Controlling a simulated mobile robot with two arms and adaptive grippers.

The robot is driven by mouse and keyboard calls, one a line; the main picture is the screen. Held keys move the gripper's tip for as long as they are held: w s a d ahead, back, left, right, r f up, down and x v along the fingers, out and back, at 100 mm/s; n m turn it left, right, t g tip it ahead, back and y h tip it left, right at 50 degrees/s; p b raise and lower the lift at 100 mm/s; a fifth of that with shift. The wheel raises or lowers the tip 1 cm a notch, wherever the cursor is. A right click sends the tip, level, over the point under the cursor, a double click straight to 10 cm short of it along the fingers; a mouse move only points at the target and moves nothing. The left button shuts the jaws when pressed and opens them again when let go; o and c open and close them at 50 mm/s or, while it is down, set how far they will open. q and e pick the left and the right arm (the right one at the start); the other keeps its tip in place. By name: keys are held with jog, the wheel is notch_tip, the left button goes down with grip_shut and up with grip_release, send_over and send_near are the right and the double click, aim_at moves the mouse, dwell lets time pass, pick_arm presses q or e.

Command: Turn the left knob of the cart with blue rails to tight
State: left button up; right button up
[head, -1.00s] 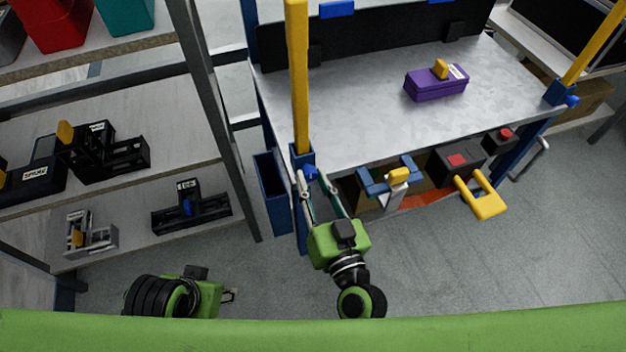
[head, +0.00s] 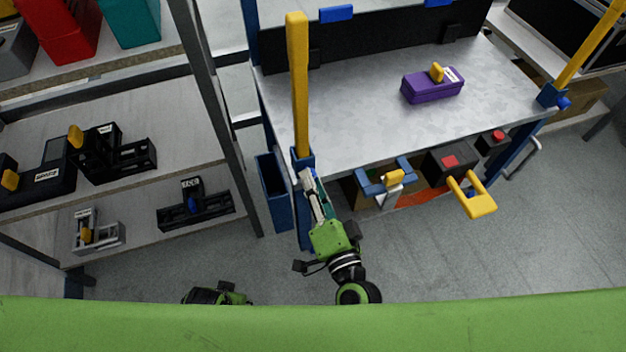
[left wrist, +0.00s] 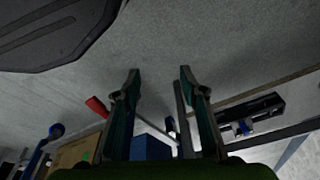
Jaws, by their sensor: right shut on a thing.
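The cart's grey worktop (head: 400,115) has blue legs and yellow posts. The left yellow post (head: 298,85) stands in a blue bracket (head: 301,155) at the near left corner. The blue left knob on that bracket is now hidden behind my right gripper (head: 308,180). That gripper's fingers are together and turned, shut at the knob's place. The right knob (head: 563,103) shows blue at the cart's right corner. My left gripper (head: 220,296) is low in the head view, partly cut off by my green body. In the left wrist view its fingers (left wrist: 160,75) are apart and empty.
A purple box (head: 434,87) with a yellow handle lies on the worktop. Under the front edge are a blue clamp-like part (head: 385,178) and a yellow handle (head: 472,197). Shelves (head: 130,160) with black parts stand at left. Open floor (head: 480,260) lies at front right.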

pick_arm(q)
jog(key=w+b+v, duration=0.3)
jog(key=b+v, duration=0.1)
jog(key=v, duration=1)
jog(key=shift+w+r+t, duration=0.4)
jog(key=shift+r, duration=0.15)
pick_arm(e)
jog(key=shift+f+m, duration=0.1)
jog(key=shift+m, duration=11.7)
jog(key=o, duration=1.1)
jog(key=shift+o, duration=0.2)
jog(key=shift+s, duration=0.1)
